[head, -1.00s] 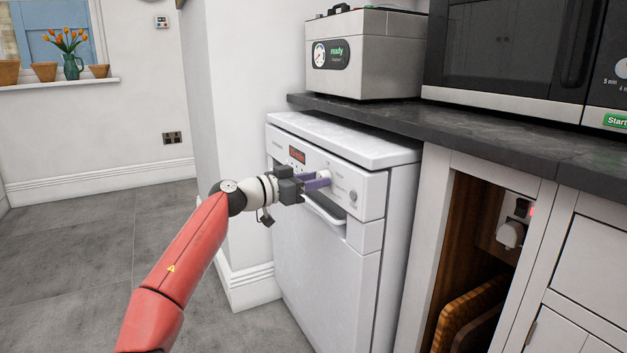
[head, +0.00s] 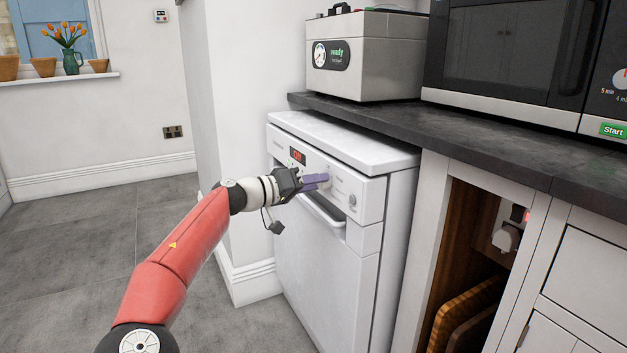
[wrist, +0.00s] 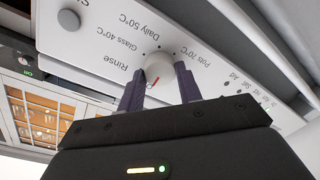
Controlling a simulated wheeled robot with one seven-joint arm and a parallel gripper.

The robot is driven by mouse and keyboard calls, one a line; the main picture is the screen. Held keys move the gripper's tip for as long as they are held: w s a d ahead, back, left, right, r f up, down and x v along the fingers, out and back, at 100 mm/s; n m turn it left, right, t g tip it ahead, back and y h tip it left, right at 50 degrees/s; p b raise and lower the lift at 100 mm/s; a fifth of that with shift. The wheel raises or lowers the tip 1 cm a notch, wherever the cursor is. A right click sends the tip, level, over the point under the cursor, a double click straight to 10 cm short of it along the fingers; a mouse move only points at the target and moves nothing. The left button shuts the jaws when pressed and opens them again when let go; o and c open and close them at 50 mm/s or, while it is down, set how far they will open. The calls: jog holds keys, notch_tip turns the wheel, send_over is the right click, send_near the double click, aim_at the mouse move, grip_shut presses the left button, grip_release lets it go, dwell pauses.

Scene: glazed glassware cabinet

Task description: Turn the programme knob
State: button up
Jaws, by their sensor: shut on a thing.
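In the wrist view, the mark points toward the lower left of the picture. Printed labels around it read Rinse, Glass 40°C, Daily 50°C and Pots 70°C. My gripper (wrist: 160,78) has its two purple fingers on opposite sides of the knob, shut on it. In the head view, my gripper (head: 316,182) reaches the panel and mostly hides the knob. A small red display (head: 298,156) is lit.
A round button (head: 352,200) sits right of the knob. The door handle (head: 322,211) lies just below my gripper. The dark worktop (head: 400,125) overhangs above, carrying a grey box marked ready (head: 365,75). Floor to the left is clear.

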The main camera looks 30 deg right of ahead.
jog(key=shift+n, duration=0.3)
jog(key=o, duration=1)
jog(key=shift+a, duration=0.1)
jog(key=a, duration=0.7)
jog(key=shift+s+a+r, duration=0.2)
jog(key=shift+s+a, duration=0.1)
